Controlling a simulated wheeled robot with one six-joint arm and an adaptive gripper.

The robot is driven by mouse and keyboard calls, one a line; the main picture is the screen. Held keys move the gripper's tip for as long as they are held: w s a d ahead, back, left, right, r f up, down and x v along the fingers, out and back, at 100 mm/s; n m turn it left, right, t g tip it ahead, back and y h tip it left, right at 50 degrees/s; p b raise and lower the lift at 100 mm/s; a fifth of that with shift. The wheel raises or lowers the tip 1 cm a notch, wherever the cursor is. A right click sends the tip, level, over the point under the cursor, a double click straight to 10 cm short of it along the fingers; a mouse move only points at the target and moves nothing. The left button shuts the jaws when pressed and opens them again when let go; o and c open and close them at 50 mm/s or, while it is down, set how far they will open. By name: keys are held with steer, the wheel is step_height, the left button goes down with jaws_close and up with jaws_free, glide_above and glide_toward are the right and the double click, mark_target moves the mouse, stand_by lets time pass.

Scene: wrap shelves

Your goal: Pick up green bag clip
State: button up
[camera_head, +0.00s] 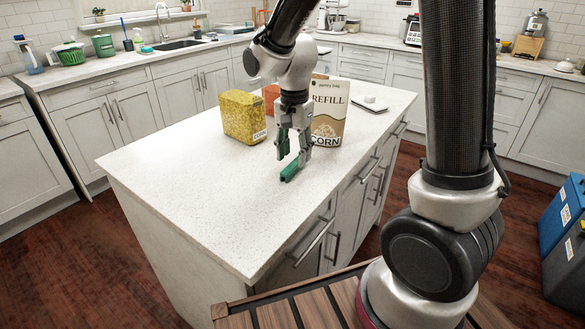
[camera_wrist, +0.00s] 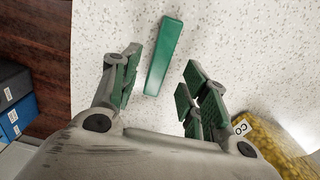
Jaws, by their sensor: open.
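The green bag clip (camera_head: 290,171) lies on the white speckled top of the kitchen island. In the wrist view the clip (camera_wrist: 163,57) is a long narrow green bar, lying ahead of and between the fingers. My gripper (camera_head: 293,155) is open and empty, pointing down just above and behind the clip in the head view. Green pads line its fingers, which spread to either side of the clip's near end in the wrist view (camera_wrist: 158,88). The fingers do not appear to touch the clip.
A yellow corn package (camera_head: 242,117) and a tall beige refill corn bag (camera_head: 328,110) stand behind my gripper. An orange item (camera_head: 270,97) is partly hidden between them. A small white scale-like object (camera_head: 370,103) lies at the right. The island's front left (camera_head: 200,190) is clear.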

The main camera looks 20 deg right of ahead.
step_height(320, 180, down, 3)
steer(key=shift+r, duration=0.15)
steer(key=c, duration=0.8)
steer(key=shift+c, duration=0.2)
